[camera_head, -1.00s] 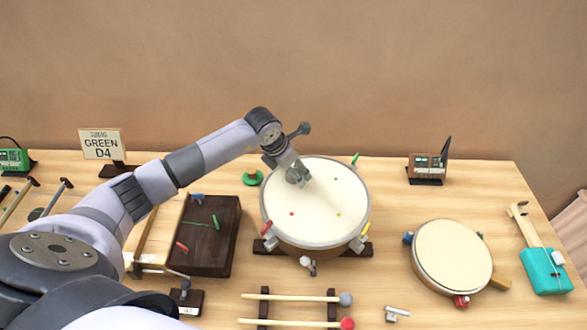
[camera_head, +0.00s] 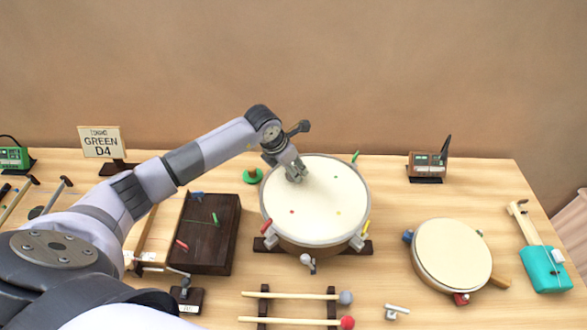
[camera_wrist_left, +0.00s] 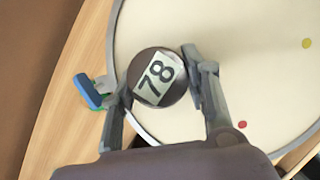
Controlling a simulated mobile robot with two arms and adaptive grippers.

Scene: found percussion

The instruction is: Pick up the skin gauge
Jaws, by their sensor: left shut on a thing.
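The skin gauge (camera_wrist_left: 151,91) is a round dark piece with a white label reading "78", seen from above in the left wrist view. It is over the pale skin of the large drum (camera_head: 322,200), near its far left rim. My left gripper (camera_head: 296,174) is shut on it, one finger on each side. In the head view the gripper hides the gauge. I cannot tell whether the gauge touches the skin. My right gripper is not in view.
Coloured lugs stand around the drum rim. A dark wooden tray (camera_head: 228,262) lies to its left, two mallets (camera_head: 290,296) in front, and a smaller drum (camera_head: 452,256) to its right. A small radio-like box (camera_head: 427,161) stands at the back right.

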